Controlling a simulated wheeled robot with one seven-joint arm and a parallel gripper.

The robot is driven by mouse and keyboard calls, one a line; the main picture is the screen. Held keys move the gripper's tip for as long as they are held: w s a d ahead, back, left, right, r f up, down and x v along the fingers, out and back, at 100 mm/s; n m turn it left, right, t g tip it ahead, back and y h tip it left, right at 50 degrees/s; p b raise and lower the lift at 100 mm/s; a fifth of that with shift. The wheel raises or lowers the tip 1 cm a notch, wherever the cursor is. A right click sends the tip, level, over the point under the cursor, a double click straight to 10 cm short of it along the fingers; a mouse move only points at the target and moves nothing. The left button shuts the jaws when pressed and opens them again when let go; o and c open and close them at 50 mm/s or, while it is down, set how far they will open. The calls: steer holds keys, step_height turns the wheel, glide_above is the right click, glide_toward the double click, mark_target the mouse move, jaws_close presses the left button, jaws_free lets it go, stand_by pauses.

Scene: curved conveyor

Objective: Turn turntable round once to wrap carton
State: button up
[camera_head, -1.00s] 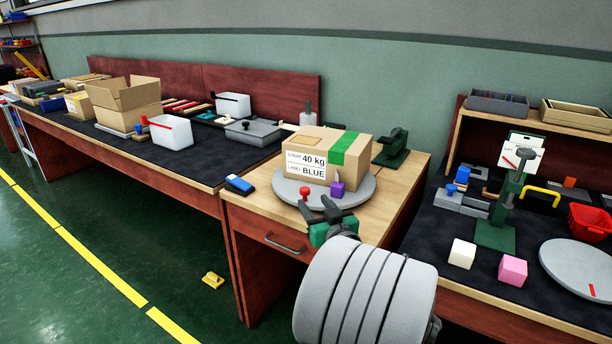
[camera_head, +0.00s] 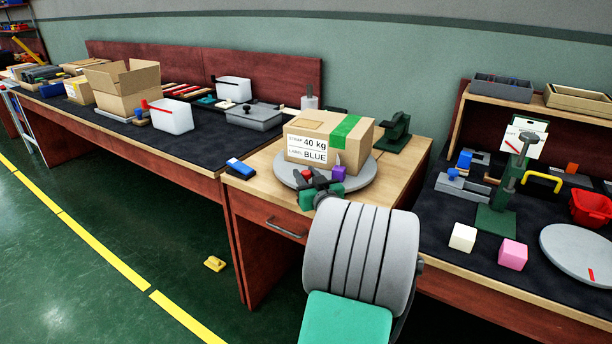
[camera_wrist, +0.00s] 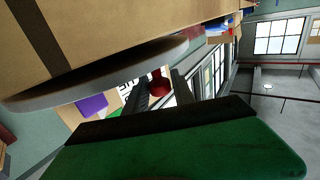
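The carton (camera_head: 328,142), with a green tape strip and a label reading 40 kg and BLUE, sits on the round grey turntable (camera_head: 364,179). A red knob (camera_head: 307,173) stands at the turntable's near edge, with a purple block (camera_head: 338,173) to its right. My gripper (camera_head: 317,184) is at that near edge, by the knob. In the wrist view my gripper (camera_wrist: 160,88) is open, with the red knob (camera_wrist: 158,83) between its two dark fingers and gaps showing on both sides. The carton (camera_wrist: 110,30) and the turntable (camera_wrist: 100,82) fill that view's upper left.
A dark green press-like tool (camera_head: 396,132) stands behind the turntable. The right bench holds a green stand (camera_head: 510,190), white (camera_head: 463,237) and pink (camera_head: 513,254) cubes and another grey disc (camera_head: 580,252).

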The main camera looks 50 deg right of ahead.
jaws_close()
stand_by(1.0)
